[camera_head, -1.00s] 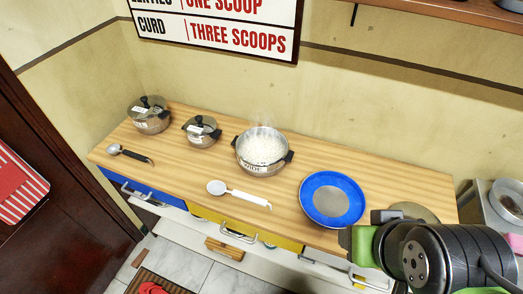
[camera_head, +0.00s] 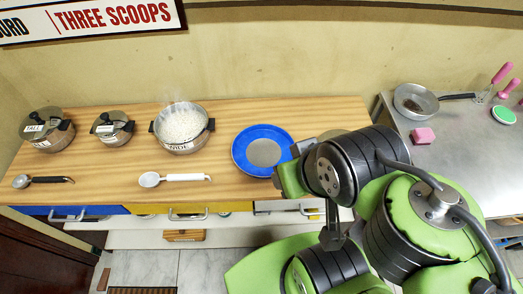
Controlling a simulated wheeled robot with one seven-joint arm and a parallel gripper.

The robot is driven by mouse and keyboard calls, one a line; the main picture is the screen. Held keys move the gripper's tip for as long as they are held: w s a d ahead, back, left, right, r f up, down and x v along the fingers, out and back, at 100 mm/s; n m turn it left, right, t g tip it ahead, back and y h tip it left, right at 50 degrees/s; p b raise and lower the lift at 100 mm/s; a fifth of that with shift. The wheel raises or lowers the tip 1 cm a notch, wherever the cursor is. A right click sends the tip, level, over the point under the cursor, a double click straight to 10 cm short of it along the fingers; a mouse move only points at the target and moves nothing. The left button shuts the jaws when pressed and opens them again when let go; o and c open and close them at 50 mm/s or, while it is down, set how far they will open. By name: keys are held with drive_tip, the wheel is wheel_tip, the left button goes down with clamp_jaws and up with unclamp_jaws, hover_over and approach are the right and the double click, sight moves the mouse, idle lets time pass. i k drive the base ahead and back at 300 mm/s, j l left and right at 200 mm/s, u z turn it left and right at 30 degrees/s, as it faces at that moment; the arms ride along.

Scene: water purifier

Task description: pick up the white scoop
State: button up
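The white scoop (camera_head: 175,179) lies flat on the wooden counter (camera_head: 110,170) near its front edge, in the head view. Its round bowl points left and its long handle points right. It is fully visible and nothing touches it. My green and black arm (camera_head: 345,170) is folded at the right, over the counter's right end and apart from the scoop. My gripper's fingers cannot be made out; the arm's links fill that area.
A pot of white rice (camera_head: 182,128) stands behind the scoop. Lidded pots (camera_head: 48,130) and a black-handled scoop (camera_head: 44,181) are at left. A metal counter (camera_head: 455,140) holds a pan (camera_head: 413,102) and pink sponge (camera_head: 423,136).

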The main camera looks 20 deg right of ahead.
sight(150, 180)
drive_tip(key=j+u, duration=1.15)
drive_tip(key=i+l, duration=0.05)
drive_tip(key=l, duration=0.05)
